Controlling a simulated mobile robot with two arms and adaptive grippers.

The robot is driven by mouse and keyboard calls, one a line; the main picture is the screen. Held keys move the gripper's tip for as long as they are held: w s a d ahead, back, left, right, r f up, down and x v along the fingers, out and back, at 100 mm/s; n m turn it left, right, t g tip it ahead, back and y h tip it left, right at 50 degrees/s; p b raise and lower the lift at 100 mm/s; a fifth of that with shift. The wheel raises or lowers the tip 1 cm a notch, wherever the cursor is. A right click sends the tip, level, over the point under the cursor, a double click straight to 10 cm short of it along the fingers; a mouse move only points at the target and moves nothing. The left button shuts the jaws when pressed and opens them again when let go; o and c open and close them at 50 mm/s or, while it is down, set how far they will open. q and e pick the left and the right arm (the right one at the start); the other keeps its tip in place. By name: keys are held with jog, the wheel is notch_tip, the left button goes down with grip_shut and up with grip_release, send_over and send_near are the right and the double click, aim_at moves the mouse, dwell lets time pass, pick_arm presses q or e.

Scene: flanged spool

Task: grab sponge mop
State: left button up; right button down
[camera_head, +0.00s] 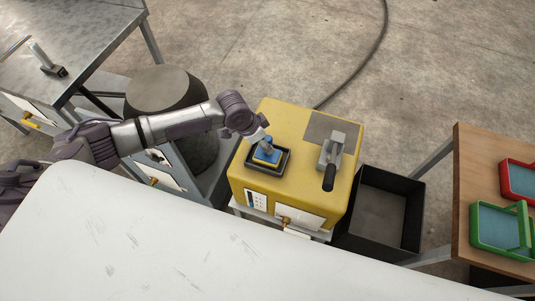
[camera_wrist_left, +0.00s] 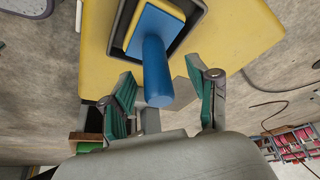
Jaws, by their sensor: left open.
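The sponge mop (camera_head: 267,155) has a blue handle and blue plate over a yellow sponge. It sits in a dark square tray (camera_head: 281,171) on top of a yellow box (camera_head: 300,192). My left gripper (camera_head: 262,138) is over the mop, partly hidden by its own wrist. In the left wrist view, the blue handle (camera_wrist_left: 157,68) points toward the open left gripper (camera_wrist_left: 166,92), with its end between the two green-padded fingers. I see no clear contact between fingers and handle. My right gripper is not in view.
A grey lever with a black grip (camera_head: 329,176) stands on the box, right of the tray. A black open bin (camera_head: 411,221) is right of the box. A wooden table (camera_head: 470,194) with red and green trays is far right. A metal table (camera_head: 78,43) is upper left.

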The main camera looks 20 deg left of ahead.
aim_at(273, 161)
pick_arm(q)
jog(key=x, duration=0.4)
jog(key=shift+d+f, duration=0.25)
jog(key=shift+f, duration=0.1)
grip_shut()
jog(key=shift+r, duration=0.1)
